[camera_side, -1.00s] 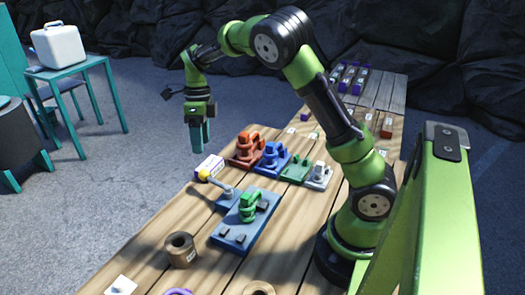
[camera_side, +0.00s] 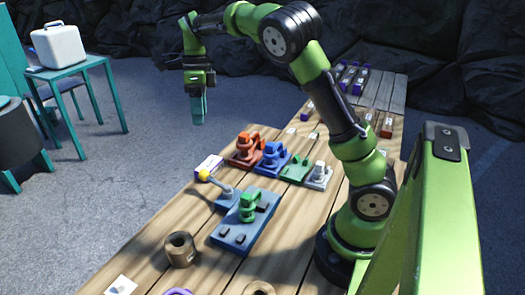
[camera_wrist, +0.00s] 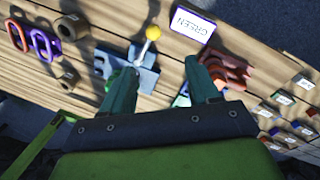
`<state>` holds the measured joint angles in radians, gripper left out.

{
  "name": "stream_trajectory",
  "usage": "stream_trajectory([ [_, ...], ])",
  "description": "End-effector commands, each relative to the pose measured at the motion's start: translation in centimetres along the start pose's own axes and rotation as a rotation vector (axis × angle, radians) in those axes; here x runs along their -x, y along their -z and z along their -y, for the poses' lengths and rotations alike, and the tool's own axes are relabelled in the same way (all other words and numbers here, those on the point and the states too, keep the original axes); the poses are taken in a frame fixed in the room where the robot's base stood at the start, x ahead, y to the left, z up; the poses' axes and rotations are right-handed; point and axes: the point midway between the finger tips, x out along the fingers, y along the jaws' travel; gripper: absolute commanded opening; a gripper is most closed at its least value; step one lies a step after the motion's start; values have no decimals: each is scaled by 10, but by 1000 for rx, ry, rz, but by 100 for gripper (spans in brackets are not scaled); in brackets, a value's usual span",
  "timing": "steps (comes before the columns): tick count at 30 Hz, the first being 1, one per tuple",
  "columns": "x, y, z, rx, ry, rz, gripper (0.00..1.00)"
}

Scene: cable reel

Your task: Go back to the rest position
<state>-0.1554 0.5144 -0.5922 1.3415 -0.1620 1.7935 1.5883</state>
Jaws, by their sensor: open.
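My gripper (camera_side: 198,108) hangs in the air above the far left edge of the wooden table (camera_side: 190,212), fingers pointing down. In the wrist view its two teal fingers (camera_wrist: 160,92) stand apart with nothing between them. A blue-grey fixture (camera_side: 226,240) on the table carries a green part (camera_side: 249,206). A lever with a yellow knob (camera_side: 204,175) stands beside it; the knob also shows in the wrist view (camera_wrist: 153,32). A white card (camera_wrist: 195,22) reads GREEN.
A row of fixtures stands on the table: red (camera_side: 246,150), blue (camera_side: 272,158), green (camera_side: 296,168) and grey (camera_side: 319,176). Brown spools (camera_side: 181,249) sit at the front. Small labelled blocks (camera_side: 352,78) lie at the back right. The air around my gripper is clear.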

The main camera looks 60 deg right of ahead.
Motion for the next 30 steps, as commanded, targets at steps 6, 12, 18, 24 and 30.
stream_trajectory([
  [6,-20,18,-12,537,38,28,60],
  [12,-12,40,-64,1182,172,122,60],
  [18,-5,67,-130,1766,416,128,60],
  [24,-6,98,-182,2137,676,22,60],
  [30,-6,118,-207,2201,805,-37,60],
])
